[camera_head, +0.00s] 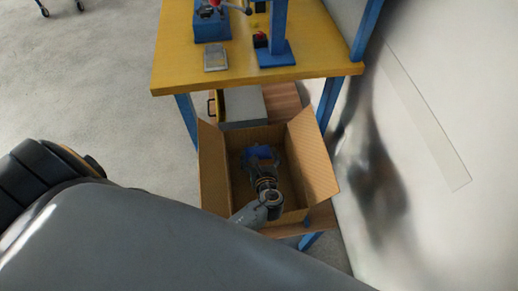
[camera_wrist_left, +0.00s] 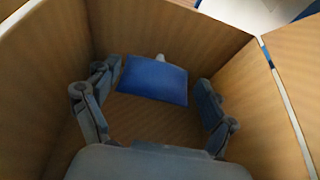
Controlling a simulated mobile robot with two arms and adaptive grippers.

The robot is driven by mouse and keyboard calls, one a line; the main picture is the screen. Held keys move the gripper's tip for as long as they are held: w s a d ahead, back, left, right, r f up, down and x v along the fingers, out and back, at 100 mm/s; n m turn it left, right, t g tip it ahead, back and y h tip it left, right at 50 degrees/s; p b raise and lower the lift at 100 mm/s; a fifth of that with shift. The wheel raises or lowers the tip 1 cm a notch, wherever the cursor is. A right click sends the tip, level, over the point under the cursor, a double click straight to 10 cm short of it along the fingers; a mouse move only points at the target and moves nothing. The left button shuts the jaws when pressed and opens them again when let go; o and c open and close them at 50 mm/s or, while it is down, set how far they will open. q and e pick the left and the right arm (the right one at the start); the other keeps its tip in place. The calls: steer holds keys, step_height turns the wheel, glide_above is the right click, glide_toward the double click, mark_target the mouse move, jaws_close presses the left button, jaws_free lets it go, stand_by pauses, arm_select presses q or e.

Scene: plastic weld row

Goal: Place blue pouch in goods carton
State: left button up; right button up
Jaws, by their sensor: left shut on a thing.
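The goods carton (camera_head: 317,158) is an open brown cardboard box with its flaps spread, below the front of the yellow table. My left gripper (camera_head: 263,161) reaches down inside it. The blue pouch (camera_head: 259,151) is between its fingers, partly hidden by the gripper in the head view. In the left wrist view the left gripper (camera_wrist_left: 158,98) has one finger at each side edge of the pouch (camera_wrist_left: 153,82), shut on it. Carton walls (camera_wrist_left: 160,27) surround both. I cannot tell whether the pouch touches the carton floor. My right gripper is not in view.
The yellow table (camera_head: 325,62) with blue legs stands behind the carton and carries a blue stand (camera_head: 276,52) and a small grey tray (camera_head: 215,57). A grey box (camera_head: 243,104) sits behind the carton under the table. A pale wall rises at the right.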

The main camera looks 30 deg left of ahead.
arm_select(q)
steer(key=o, duration=1)
steer(key=shift+o, duration=0.2)
steer(key=shift+r+p, duration=0.35)
steer(key=shift+r, duration=0.2)
steer(key=p+v, duration=0.1)
steer(key=v, duration=1.1)
steer(key=shift+r, duration=0.15)
